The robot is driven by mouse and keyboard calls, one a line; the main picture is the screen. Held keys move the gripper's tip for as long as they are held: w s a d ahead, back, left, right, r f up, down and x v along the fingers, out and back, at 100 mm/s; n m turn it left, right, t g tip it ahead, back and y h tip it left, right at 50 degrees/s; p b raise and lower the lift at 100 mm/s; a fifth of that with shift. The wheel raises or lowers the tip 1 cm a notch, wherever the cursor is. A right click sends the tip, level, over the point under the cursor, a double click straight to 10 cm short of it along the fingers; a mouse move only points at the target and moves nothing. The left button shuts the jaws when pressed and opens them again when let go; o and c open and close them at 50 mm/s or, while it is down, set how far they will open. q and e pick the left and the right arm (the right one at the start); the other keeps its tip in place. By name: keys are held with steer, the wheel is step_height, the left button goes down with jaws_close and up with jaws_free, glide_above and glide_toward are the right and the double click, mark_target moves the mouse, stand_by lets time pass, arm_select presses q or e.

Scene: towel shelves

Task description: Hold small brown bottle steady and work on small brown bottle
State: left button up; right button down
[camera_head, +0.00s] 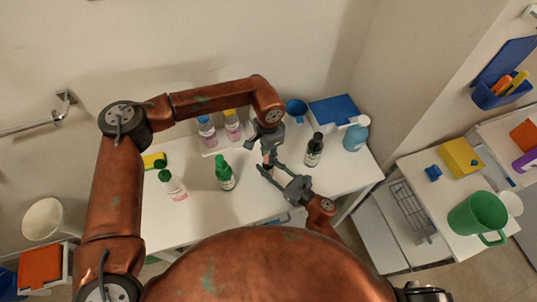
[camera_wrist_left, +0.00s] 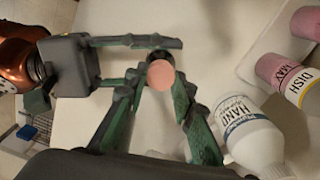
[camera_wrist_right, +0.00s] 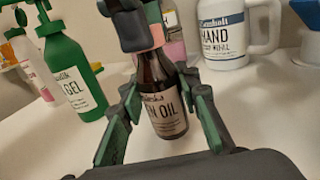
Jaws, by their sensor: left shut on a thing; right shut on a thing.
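The small brown bottle (camera_wrist_right: 165,105) stands upright in the right wrist view, dark with a pale label ending in "OIL". My right gripper (camera_wrist_right: 163,88) is shut around its body, one finger on each side. My left gripper (camera_wrist_left: 160,80) comes from above and is shut at the bottle's round salmon-pink cap (camera_wrist_left: 160,74). In the left wrist view a little dark glass shows beside the cap, and the right gripper's fingers reach in from the left. In the head view the left gripper (camera_head: 267,152) and right gripper (camera_head: 275,172) meet there and mostly hide the bottle.
A green bottle (camera_head: 224,174) and a white bottle with green cap (camera_head: 172,186) stand to the left. A dark bottle (camera_head: 314,150) and blue bottle (camera_head: 356,134) stand to the right. Pink bottles (camera_head: 232,124) stand on a white tray behind. The white table's (camera_head: 200,222) front left is clear.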

arm_select(q)
steer(key=o, duration=0.7)
steer(key=shift+r, duration=2.3)
